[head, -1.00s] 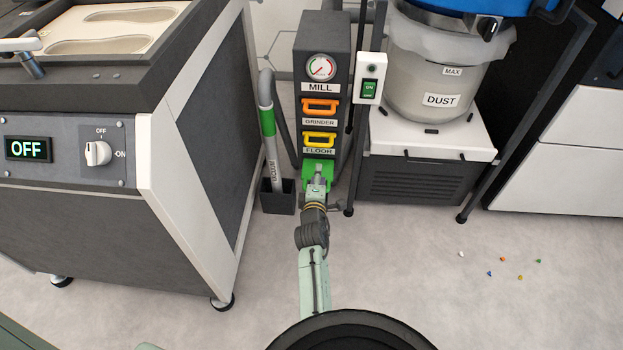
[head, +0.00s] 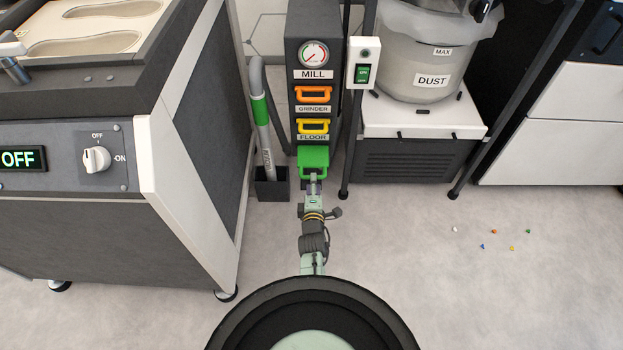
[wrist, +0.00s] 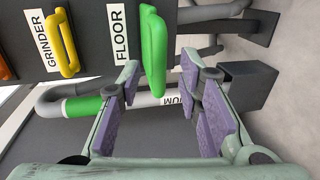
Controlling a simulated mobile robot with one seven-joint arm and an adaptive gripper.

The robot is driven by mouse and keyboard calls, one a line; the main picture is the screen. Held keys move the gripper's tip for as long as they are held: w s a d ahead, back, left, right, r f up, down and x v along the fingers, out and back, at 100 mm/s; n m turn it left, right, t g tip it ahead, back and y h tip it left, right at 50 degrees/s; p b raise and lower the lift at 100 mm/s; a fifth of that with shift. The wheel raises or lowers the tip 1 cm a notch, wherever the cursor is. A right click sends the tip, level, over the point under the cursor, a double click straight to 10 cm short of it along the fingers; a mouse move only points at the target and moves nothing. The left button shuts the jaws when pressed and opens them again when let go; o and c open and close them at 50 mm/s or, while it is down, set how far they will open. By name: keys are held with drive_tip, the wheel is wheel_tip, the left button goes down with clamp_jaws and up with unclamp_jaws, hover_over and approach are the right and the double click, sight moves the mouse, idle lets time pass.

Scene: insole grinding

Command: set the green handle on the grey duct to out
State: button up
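The green handle (head: 313,161) is the lowest of the handles on the front of the grey duct (head: 293,62), below the FLOOR label. It stands out further than the yellow and orange handles, with a broad green top showing. My gripper (head: 314,180) is at its near edge in the head view. In the wrist view the green handle (wrist: 153,52) appears between the two purple-padded fingers of my gripper (wrist: 160,77). The fingers are apart, with visible room on the right side. I see no clear contact with the handle.
The yellow handle (head: 313,126) and orange handle (head: 313,94) sit above on the duct. A vacuum tube (head: 261,115) in a dark holder is close on the left. A frame post (head: 350,150) is close on the right. The floor in front is mostly clear.

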sight(313, 158)
drive_tip(key=shift+x, duration=2.05)
drive_tip(key=shift+c, duration=0.2)
clamp_jaws()
